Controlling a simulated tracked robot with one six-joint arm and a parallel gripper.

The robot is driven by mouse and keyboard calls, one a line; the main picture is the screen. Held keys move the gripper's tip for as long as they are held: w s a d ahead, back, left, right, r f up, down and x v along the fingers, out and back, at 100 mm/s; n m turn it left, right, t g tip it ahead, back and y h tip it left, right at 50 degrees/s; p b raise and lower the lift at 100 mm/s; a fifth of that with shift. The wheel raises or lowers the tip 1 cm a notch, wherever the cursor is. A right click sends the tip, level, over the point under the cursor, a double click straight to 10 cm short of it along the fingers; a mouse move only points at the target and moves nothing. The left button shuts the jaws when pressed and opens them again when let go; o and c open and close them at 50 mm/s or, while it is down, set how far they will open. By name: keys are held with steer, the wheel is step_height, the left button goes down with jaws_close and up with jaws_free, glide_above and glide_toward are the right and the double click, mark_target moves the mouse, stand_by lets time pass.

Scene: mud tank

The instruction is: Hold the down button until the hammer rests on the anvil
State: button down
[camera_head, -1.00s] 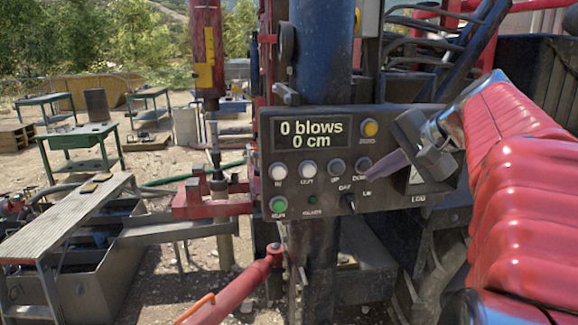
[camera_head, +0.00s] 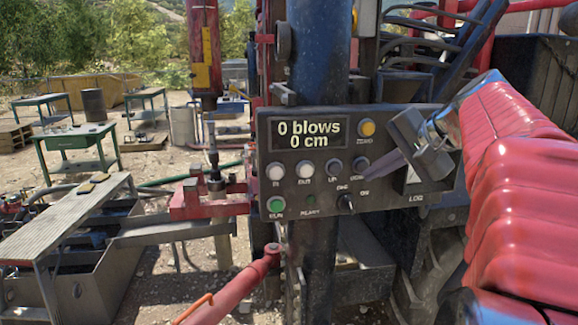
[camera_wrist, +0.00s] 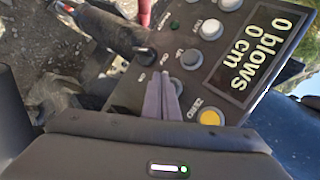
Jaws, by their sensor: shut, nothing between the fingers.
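The control panel (camera_head: 325,195) carries a display (camera_head: 309,132) reading "0 blows" and "0 cm". The grey down button (camera_head: 361,164) is the rightmost in the row of buttons. My gripper (camera_head: 369,160) is shut and empty, its fingertips at the down button. In the wrist view the closed fingers (camera_wrist: 163,90) cover the down button's place; I cannot tell whether it is pressed. The red hammer (camera_head: 203,48) with a yellow strip hangs upright at left. A thin rod stands below it, over the anvil (camera_head: 216,183). A gap shows between the hammer's dark lower end and the anvil.
The yellow zero button (camera_head: 367,128) is just above the down button. The up button (camera_head: 335,166) is close on its left. A green run button (camera_head: 276,204) and a knob (camera_head: 346,203) sit lower.

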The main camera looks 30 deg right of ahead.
steer(key=shift+w, duration=0.1)
stand_by(0.6)
steer(key=shift+w+d, duration=0.15)
steer(key=shift+w, duration=0.15)
steer(key=shift+w+d, duration=0.15)
steer(key=shift+w, duration=0.35)
stand_by(1.1)
steer(key=shift+s, duration=0.1)
stand_by(3.0)
steer(key=shift+s+a, duration=0.3)
steer(key=shift+s, duration=0.55)
steer(key=shift+s, duration=0.1)
steer(key=shift+s+a, duration=0.25)
steer(key=shift+s, duration=0.5)
steer(key=shift+s+a, duration=0.2)
steer(key=shift+s, duration=0.6)
steer(key=shift+s+a, duration=0.25)
steer(key=shift+s, duration=0.5)
